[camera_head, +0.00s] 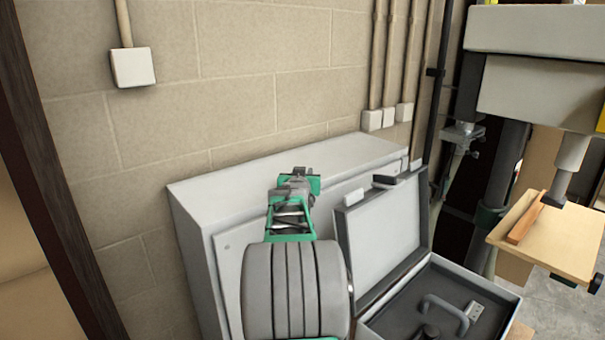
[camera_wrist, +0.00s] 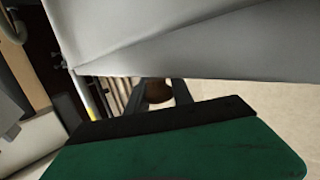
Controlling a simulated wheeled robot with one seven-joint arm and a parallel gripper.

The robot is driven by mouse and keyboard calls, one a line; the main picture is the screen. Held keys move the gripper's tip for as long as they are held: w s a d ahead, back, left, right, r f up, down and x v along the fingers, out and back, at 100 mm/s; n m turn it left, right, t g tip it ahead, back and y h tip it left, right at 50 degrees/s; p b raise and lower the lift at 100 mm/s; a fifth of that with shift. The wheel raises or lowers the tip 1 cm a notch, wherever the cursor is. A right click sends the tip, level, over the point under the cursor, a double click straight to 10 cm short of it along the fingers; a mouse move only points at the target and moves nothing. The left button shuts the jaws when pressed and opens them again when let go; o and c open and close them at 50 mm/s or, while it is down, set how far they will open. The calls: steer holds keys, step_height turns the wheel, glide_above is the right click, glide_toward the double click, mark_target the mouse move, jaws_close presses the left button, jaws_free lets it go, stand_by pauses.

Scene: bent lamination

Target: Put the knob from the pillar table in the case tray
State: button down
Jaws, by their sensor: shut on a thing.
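My gripper (camera_head: 298,184) is in front of the grey cabinet in the head view, left of the open case; its fingertips cannot be made out there. In the wrist view my gripper (camera_wrist: 159,97) has its dark fingers on either side of a small brown rounded thing, which looks like the knob (camera_wrist: 158,89). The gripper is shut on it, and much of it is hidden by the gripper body. The case tray (camera_head: 398,322) is the dark-lined lower half of the open case, at the bottom right. The pillar table (camera_head: 560,236) is at the far right.
The case lid (camera_head: 380,235) stands raised against the grey cabinet (camera_head: 290,160). A grey handle-shaped piece (camera_head: 446,308) and a small dark piece (camera_head: 430,332) are in the tray. A wooden strip (camera_head: 525,218) lies on the pillar table under the drill head (camera_head: 535,85).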

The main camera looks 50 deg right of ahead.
steer(key=shift+f, duration=0.35)
steer(key=c, duration=1.1)
jaws_free()
steer(key=shift+r, duration=0.15)
